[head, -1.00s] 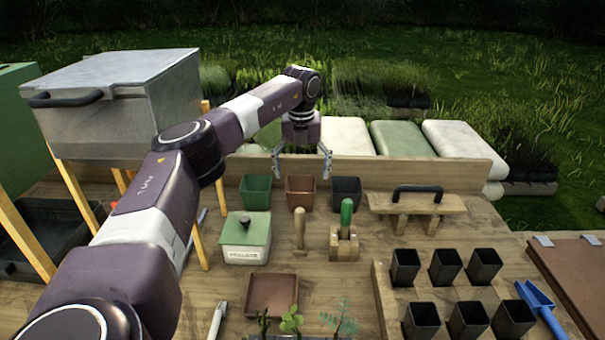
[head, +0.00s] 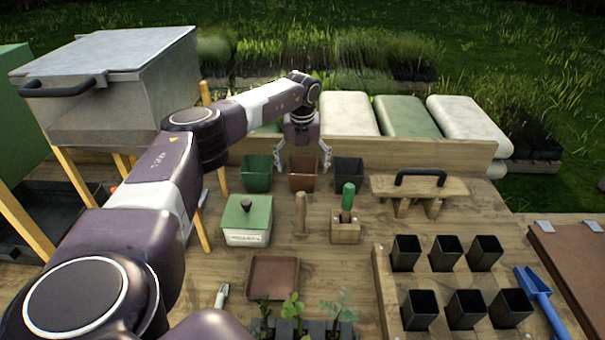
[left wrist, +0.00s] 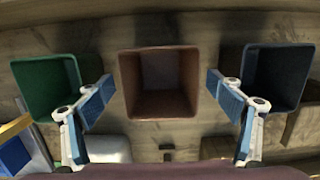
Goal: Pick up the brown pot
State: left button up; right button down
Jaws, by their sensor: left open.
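The brown pot (head: 303,174) stands upright at the back of the wooden bench, between a green pot (head: 257,173) and a dark pot (head: 348,175). My left gripper (head: 303,168) is open above it, one finger on each side. In the left wrist view the brown pot (left wrist: 160,82) is empty and lies between the open fingers of the left gripper (left wrist: 160,95), apart from both. The left finger overlaps the green pot (left wrist: 45,85) in that view, and the right finger is close to the dark pot (left wrist: 276,77). My right gripper is not in view.
A low wooden back board (head: 410,153) runs behind the pots. In front stand a green-lidded box (head: 246,220), a wooden block with a green-handled tool (head: 346,230) and a brown tray (head: 273,277). A wooden stand with a black handle (head: 418,187) is at the right.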

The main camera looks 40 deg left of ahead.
pick_arm(q)
jog(key=shift+f, duration=0.2)
dwell(0.7)
jog(key=c, duration=1.2)
jog(key=shift+r, duration=0.15)
